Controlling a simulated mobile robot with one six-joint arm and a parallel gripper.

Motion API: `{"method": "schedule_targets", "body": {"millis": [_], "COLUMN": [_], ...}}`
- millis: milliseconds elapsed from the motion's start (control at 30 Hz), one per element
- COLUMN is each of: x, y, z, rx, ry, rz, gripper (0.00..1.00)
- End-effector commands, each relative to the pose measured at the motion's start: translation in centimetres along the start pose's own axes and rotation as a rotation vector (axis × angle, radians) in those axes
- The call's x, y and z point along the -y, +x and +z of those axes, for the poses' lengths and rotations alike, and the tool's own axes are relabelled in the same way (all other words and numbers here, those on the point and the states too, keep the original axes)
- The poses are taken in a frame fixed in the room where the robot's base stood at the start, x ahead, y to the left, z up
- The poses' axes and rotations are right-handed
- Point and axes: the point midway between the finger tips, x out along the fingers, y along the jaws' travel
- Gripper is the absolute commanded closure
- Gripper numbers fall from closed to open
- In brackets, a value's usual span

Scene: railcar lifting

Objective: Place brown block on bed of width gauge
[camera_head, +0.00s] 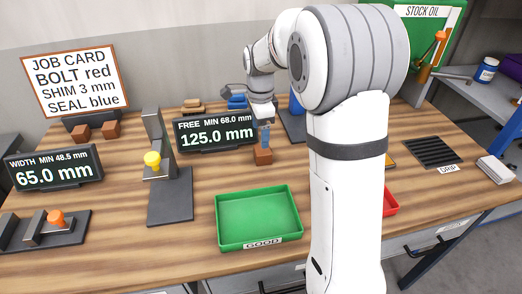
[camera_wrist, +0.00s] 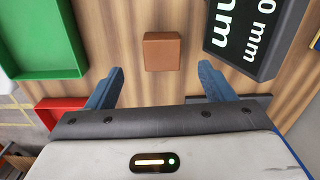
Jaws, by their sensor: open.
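A brown block (camera_head: 262,157) stands on the wooden table, right of the middle gauge and behind the green tray. In the wrist view the block (camera_wrist: 162,51) lies beyond and between my fingertips, touching neither. My gripper (camera_head: 265,136) is just above it; in the wrist view its blue fingers are spread wide, with nothing between them. The width gauge (camera_head: 62,238) is at the lower left, a dark bed with an orange knob (camera_head: 56,218) and upright jaws. Its display (camera_head: 54,168) reads 65.0 mm, min 48.5. No block shows on its bed.
A gauge with a yellow knob (camera_head: 152,160) stands between block and width gauge; its display (camera_head: 216,132) reads 125.0 mm. A green tray (camera_head: 258,243) marked GOOD is in front. Two more brown blocks (camera_head: 110,130) lie at back left. A red tray (camera_head: 390,203) is partly behind my arm.

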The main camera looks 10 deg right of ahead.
Motion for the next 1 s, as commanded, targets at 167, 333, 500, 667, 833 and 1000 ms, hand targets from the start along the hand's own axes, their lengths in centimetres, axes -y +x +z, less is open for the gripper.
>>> {"method": "schedule_targets", "body": {"millis": [167,333,500,667,833,1000], "x": [0.9,0.8,0.4,0.3,0.3,0.3], "y": [1.4,3.2,5.3,7.7,8.5,8.5], "z": [0.0,0.0,-0.2,-0.2,-0.2,-0.2], "rx": [0.0,0.0,0.0,0.0,0.0,0.0], "ry": [0.062,0.062,0.061,0.06,0.06,0.059], "rz": [0.011,0.013,0.014,0.012,0.01,0.009], "gripper": [0.25,0.25,0.25,0.25,0.25,0.25]}}
